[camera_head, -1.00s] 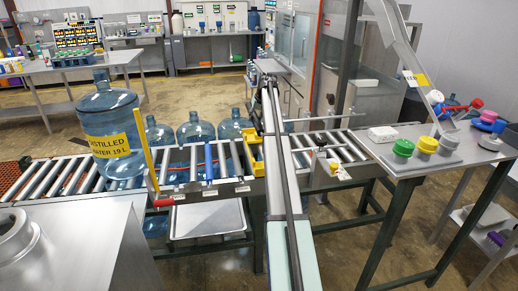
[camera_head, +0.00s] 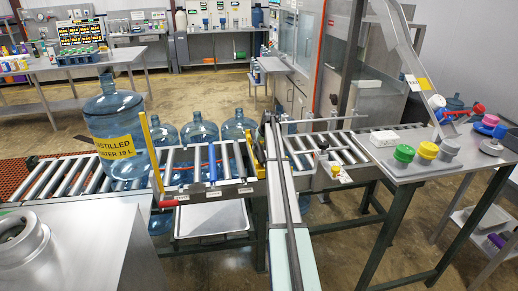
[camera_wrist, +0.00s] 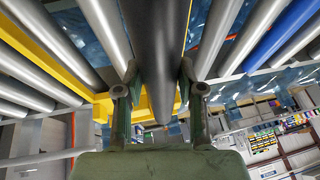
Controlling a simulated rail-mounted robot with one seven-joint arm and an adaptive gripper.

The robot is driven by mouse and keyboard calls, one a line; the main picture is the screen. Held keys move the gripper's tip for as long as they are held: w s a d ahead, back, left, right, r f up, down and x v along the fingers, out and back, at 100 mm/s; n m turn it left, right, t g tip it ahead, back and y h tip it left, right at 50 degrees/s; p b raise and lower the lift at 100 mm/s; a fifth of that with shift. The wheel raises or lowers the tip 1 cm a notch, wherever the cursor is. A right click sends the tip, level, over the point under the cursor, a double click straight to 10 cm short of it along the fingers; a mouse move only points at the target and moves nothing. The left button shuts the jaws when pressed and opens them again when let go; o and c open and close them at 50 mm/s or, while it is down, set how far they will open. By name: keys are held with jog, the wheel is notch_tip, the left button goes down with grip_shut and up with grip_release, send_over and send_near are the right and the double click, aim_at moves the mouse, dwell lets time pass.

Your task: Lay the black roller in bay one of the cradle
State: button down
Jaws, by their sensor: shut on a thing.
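My gripper (camera_wrist: 158,88) is shut on a dark, near-black roller (camera_wrist: 156,45), one finger on each side of it in the wrist view. The roller points away from the palm, among the grey conveyor rollers (camera_wrist: 104,25). A yellow frame (camera_wrist: 40,62) runs beside and behind it; whether this is the cradle, and which bay is which, I cannot tell. In the head view my arm covers the gripper and most of the held roller. A yellow part (camera_head: 252,155) shows just left of the arm on the conveyor.
A blue roller (camera_head: 212,162) lies in the conveyor left of my arm. A large water jug (camera_head: 117,130) stands on the rollers further left, by a yellow post (camera_head: 151,150). A side table (camera_head: 400,172) with coloured caps (camera_head: 428,150) is at right.

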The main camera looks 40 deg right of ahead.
jog(key=shift+f, duration=0.75)
jog(key=shift+f, duration=0.15)
jog(key=c, duration=0.7)
grip_release()
jog(key=b+v, duration=0.2)
jog(key=v, duration=1)
jog(key=shift+b, duration=0.35)
